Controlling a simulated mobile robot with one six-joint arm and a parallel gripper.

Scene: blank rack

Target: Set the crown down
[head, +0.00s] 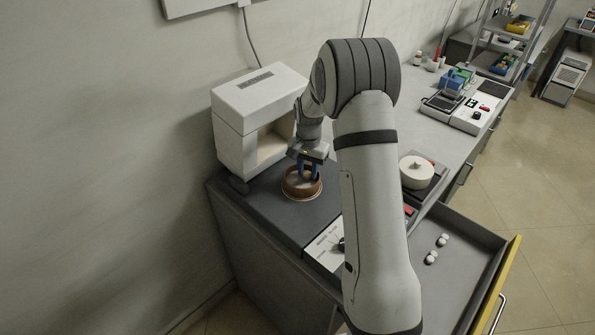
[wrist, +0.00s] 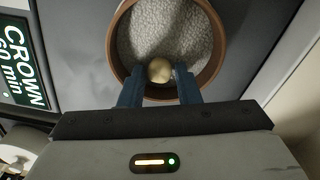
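The crown, a small cream-coloured rounded piece (wrist: 159,70), sits between the fingertips of my gripper (wrist: 160,75) in the wrist view. The blue fingers appear closed on its two sides. Beneath it is a round tray with a reddish-brown rim (wrist: 122,62) and a bed of pale grains. In the head view my gripper (head: 309,172) points down over this tray (head: 288,191), which stands on the dark bench top. The crown is hidden there. I cannot tell whether the crown touches the grains.
A white box-shaped furnace (head: 236,113) with an open front stands just behind the tray. A sign reading CROWN 60 min (wrist: 22,65) is beside the tray. A round white piece (head: 416,172) stands to the right. An open drawer (head: 462,268) holds several small white pieces.

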